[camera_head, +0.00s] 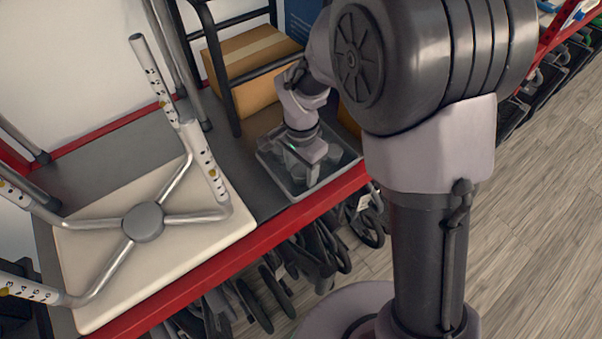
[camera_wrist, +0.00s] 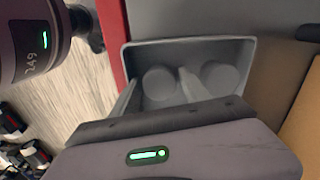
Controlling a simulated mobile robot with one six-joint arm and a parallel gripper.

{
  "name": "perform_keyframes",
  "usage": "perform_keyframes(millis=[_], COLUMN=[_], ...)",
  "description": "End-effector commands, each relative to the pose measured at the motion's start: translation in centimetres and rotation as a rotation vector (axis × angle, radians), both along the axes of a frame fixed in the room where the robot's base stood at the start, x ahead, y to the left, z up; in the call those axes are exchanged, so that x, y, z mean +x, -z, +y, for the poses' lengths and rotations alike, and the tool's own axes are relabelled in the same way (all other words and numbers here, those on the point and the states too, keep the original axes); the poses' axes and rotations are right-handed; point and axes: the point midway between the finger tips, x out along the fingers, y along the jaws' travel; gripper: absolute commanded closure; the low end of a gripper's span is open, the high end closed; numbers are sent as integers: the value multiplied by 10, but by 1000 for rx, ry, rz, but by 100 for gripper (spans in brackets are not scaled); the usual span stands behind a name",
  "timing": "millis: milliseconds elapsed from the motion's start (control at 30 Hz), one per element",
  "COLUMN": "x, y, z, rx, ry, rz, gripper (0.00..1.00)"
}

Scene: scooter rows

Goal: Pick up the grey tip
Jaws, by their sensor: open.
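Two round grey tips stand in a grey bin in the wrist view, one at left (camera_wrist: 160,82) and one at right (camera_wrist: 220,78). The bin (camera_wrist: 188,48) shows in the head view as a see-through tray (camera_head: 337,176) at the shelf's front edge. My gripper (camera_wrist: 158,80) is open and reaches down into the bin. One finger is on each side of the left tip, and one of them lies between the two tips. Whether they touch the tip I cannot tell. In the head view my gripper (camera_head: 303,170) hides the tips.
The red-edged shelf (camera_head: 240,254) carries a cream seat with metal legs (camera_head: 100,245) left of the bin. A cardboard box (camera_head: 250,68) stands behind, with a dark frame before it. Black wheels (camera_head: 320,245) are below the shelf. The wooden floor (camera_head: 545,215) at right is clear.

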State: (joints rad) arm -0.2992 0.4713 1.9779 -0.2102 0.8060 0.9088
Motion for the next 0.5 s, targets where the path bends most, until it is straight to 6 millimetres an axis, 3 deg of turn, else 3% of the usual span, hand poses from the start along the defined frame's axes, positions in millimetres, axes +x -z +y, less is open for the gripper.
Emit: perform_keyframes(millis=[233,500], x=[0,0], y=[3,3], z=[0,0], rx=[1,1], ry=[1,0], rz=[-1,-1], gripper=[47,97])
